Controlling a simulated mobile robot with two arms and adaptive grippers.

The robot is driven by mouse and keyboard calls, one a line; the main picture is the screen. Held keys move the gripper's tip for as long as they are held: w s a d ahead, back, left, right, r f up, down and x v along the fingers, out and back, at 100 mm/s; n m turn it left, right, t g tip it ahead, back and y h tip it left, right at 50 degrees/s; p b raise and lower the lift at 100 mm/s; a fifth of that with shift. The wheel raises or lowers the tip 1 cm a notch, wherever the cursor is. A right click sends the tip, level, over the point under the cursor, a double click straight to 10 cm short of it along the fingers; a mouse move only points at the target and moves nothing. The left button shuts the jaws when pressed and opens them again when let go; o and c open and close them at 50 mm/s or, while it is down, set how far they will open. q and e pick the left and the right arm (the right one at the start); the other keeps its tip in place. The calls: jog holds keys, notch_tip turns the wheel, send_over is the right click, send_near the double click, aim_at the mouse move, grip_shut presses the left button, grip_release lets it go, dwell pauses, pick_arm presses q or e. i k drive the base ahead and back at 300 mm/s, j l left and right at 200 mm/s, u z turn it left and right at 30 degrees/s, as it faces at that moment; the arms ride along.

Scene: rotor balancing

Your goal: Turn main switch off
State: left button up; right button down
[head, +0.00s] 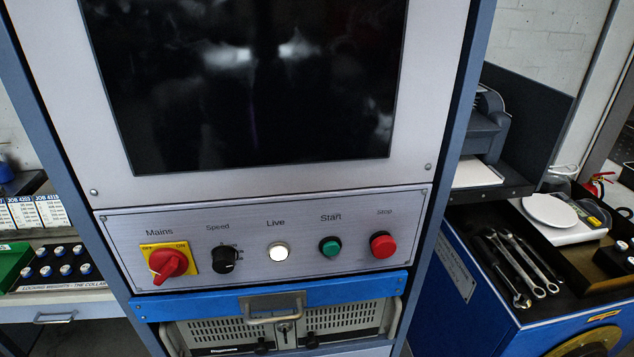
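The main switch (168,264) is a red rotary knob on a yellow plate (187,249), under the label "Mains" at the left of the control panel (310,273). The plate reads OFF at its upper left and ON at its upper right. The red handle looks slanted; I cannot tell for sure which mark it points to. The Live lamp (278,252) looks white and bright. The screen (250,90) above is dark with reflections. Neither of my grippers is in the head view, and nothing touches the switch.
Right of the switch are a black Speed knob (225,259), a green Start button (330,247) and a red Stop button (383,244). A blue drawer front (220,296) with a handle lies below. Spanners (520,262) and a scale (560,216) sit on the right cabinet.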

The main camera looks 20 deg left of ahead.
aim_at(166, 263)
jog(key=k+u, duration=0.1)
jog(key=u, duration=1.15)
